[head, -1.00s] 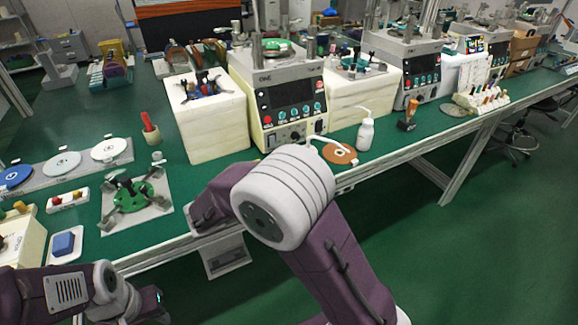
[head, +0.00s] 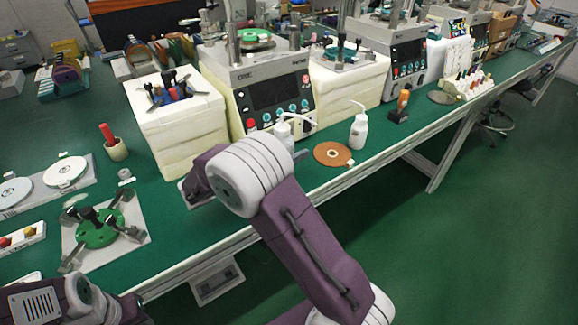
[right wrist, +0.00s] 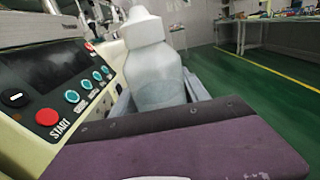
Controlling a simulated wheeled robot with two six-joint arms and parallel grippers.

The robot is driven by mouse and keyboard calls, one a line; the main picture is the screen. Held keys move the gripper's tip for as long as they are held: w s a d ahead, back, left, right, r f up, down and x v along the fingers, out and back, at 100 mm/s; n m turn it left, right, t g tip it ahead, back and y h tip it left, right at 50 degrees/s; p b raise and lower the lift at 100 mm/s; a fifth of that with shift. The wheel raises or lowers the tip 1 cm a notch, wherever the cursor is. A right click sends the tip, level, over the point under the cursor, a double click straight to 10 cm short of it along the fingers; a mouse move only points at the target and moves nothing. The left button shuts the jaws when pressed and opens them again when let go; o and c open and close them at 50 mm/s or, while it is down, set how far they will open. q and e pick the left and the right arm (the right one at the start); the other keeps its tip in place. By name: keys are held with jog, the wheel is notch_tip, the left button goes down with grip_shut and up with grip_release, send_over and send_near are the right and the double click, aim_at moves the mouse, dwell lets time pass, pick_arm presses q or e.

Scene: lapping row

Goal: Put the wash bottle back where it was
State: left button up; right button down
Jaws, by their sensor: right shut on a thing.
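My right gripper (right wrist: 160,98) is shut on a white translucent wash bottle (right wrist: 155,75), which fills the middle of the right wrist view and looks about upright. In the head view this bottle (head: 284,134) shows just above my right arm, its spout pointing right, in front of the machine with the dark screen. The arm hides its lower part, so I cannot tell whether it touches the bench. A second wash bottle (head: 358,131) stands on the green bench (head: 290,185) further right. My left arm shows at the lower left; its gripper is out of view.
A brown disc (head: 332,154) lies on the bench between the two bottles. The machine (head: 262,95) stands behind the held bottle, with a cream block (head: 180,130) to its left. An orange-topped item (head: 400,105) stands right of the second bottle.

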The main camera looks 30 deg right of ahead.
jog(key=f+b, duration=0.1)
jog(key=f, duration=0.1)
jog(key=w+d+f, duration=0.1)
jog(key=w+f+b, duration=0.1)
jog(key=f, duration=0.1)
jog(key=shift+w+d+f+b, duration=0.1)
jog(key=shift+d+f+b, duration=0.2)
jog(key=shift+f, duration=0.05)
jog(key=c, duration=0.6)
grip_release()
jog(key=shift+o, duration=0.2)
